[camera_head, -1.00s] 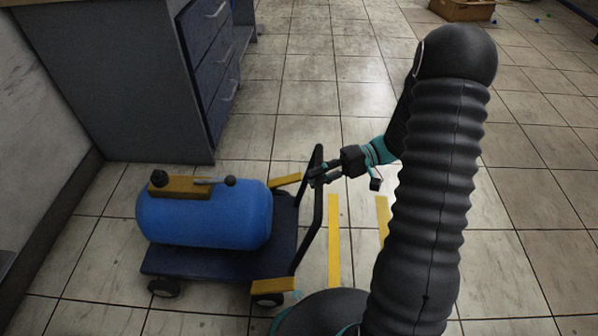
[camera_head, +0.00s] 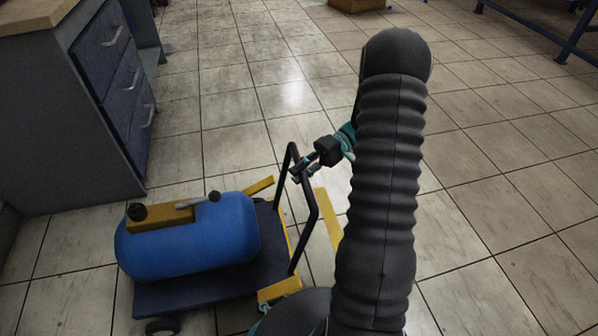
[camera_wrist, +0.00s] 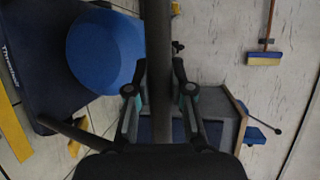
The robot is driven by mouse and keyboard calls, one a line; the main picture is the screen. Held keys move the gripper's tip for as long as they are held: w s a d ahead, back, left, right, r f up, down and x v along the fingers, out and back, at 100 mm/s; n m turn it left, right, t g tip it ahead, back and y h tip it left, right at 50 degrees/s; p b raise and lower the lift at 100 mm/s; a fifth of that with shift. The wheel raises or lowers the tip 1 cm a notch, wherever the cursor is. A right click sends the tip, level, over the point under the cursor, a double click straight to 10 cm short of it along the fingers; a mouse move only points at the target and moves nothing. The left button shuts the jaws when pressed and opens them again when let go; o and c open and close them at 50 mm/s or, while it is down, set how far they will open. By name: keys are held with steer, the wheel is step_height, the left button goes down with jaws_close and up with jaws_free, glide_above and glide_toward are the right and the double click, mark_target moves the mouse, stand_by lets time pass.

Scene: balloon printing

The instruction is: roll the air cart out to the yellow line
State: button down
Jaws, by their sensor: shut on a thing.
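The air cart is a dark blue wheeled platform (camera_head: 215,286) carrying a blue tank (camera_head: 185,242) with a yellow top block. Its black tubular push handle (camera_head: 309,225) rises at the right end. My gripper (camera_head: 306,170) is shut on the handle's upper part. In the wrist view the handle bar (camera_wrist: 158,45) runs between the fingers of my gripper (camera_wrist: 160,90), with the tank (camera_wrist: 103,50) to the left. A yellow floor line (camera_head: 328,214) lies just right of the handle, partly hidden by my arm.
A grey cabinet with dark blue drawers (camera_head: 115,75) stands behind the cart at the left. Open tiled floor lies behind and right. A brown box (camera_head: 358,4) and blue metal legs (camera_head: 530,32) are at the far edge. A broom (camera_wrist: 265,55) shows in the wrist view.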

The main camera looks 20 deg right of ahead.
steer(key=c, duration=1)
jaws_free()
steer(key=shift+w, duration=0.1)
steer(key=v, duration=1.2)
